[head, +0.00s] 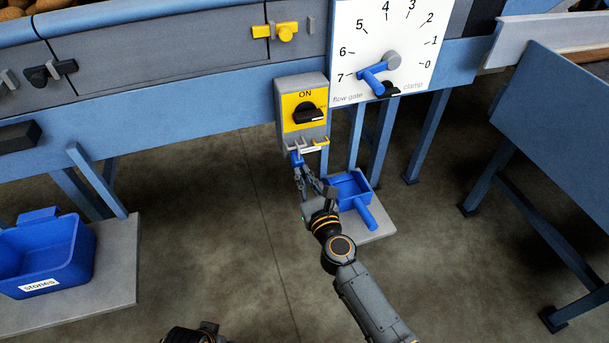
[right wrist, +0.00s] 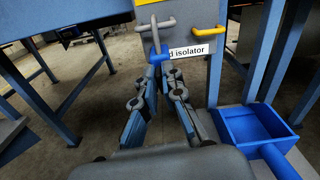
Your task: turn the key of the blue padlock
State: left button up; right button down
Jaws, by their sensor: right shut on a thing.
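The blue padlock (head: 296,158) is at the left underside of the grey isolator box (head: 282,90). In the right wrist view the padlock (right wrist: 157,54) is a small blue piece below a grey hook, left of the "d isolator" label. My right gripper (head: 298,169) reaches up from below, its fingertips (right wrist: 161,70) closed on the blue padlock's low end. I cannot make out the key apart from the padlock; the fingers may hide it. A dark part of my left arm shows at the bottom edge; its fingers cannot be made out.
A black switch (head: 308,114) sits on the yellow plate marked ON. A yellow hook (right wrist: 211,34) sticks out at the right of the label. A blue scoop-like tray (head: 347,186) lies close to my right gripper. A blue stones bin (head: 76,262) stands at the left.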

jog(key=shift+n, duration=0.8)
pick_arm(q)
jog(key=s+f+p, duration=0.3)
jog(key=f, duration=0.7)
jog(key=shift+s+a+g, duration=0.25)
jog(key=shift+s+g, duration=0.05)
pick_arm(e)
jog(key=shift+s+a+f+n, duration=0.1)
jog(key=shift+n, duration=2.35)
jog(key=shift+w+a+f+n, duration=0.1)
jog(key=shift+f+n, duration=0.05)
jog(key=shift+n, duration=2.35)
jog(key=shift+s+a+f+n, duration=0.1)
jog(key=shift+n, duration=2.35)
jog(key=c, duration=1.5)
grip_release()
pick_arm(q)
jog(key=shift+s, duration=0.1)
pick_arm(e)
jog(key=shift+o, duration=0.2)
pick_arm(q)
jog(key=shift+d, duration=0.15)
